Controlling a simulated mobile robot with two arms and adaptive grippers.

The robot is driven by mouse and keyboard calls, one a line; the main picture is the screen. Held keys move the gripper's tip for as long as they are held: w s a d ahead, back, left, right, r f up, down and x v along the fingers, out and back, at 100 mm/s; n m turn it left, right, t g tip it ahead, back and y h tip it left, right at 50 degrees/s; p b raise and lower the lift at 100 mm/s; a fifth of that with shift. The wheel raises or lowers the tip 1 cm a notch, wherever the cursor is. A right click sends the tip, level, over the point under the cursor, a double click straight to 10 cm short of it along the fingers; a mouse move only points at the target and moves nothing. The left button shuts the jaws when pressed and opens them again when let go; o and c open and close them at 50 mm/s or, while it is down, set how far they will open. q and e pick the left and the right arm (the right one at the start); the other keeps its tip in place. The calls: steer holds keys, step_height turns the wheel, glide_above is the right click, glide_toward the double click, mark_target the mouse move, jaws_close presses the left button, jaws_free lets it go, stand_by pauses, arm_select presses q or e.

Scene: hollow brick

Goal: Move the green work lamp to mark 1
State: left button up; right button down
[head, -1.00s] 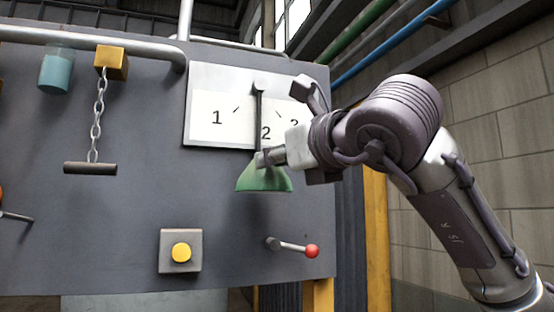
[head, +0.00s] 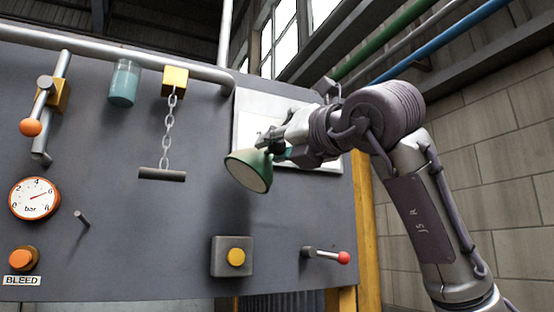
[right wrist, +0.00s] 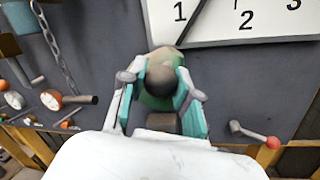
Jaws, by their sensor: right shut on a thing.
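My right gripper (head: 284,150) is shut on the green work lamp (head: 248,171). The lamp is tilted, its pale open underside facing down and towards the head camera. In the right wrist view the lamp's green body (right wrist: 150,100) lies between the fingers (right wrist: 160,98). The white mark plate (head: 247,112) is largely hidden behind my right arm in the head view. In the right wrist view the plate (right wrist: 215,28) shows mark 1 (right wrist: 180,11), mark 2 (right wrist: 246,20) and mark 3 (right wrist: 293,4) beyond the lamp. My left gripper is not in view.
A chain with a bar handle (head: 162,174) hangs left of the lamp. Below are a yellow button box (head: 232,257) and a red-knobbed lever (head: 326,256). A gauge (head: 34,198) and an orange-knobbed lever (head: 31,127) are at far left. A pipe (head: 130,58) runs along the panel top.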

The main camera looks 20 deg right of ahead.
steer(key=shift+a+r, duration=0.1)
steer(key=shift+r, duration=0.15)
steer(key=shift+a+r+m, duration=0.1)
steer(key=shift+a+m, duration=0.1)
steer(key=shift+m, duration=0.2)
steer(key=shift+a+r, duration=0.1)
steer(key=shift+r, duration=0.05)
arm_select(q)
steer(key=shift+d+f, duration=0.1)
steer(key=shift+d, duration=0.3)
arm_select(e)
steer(key=shift+s+r+t, duration=0.1)
steer(key=shift+r+t, duration=0.05)
steer(key=shift+t, duration=0.15)
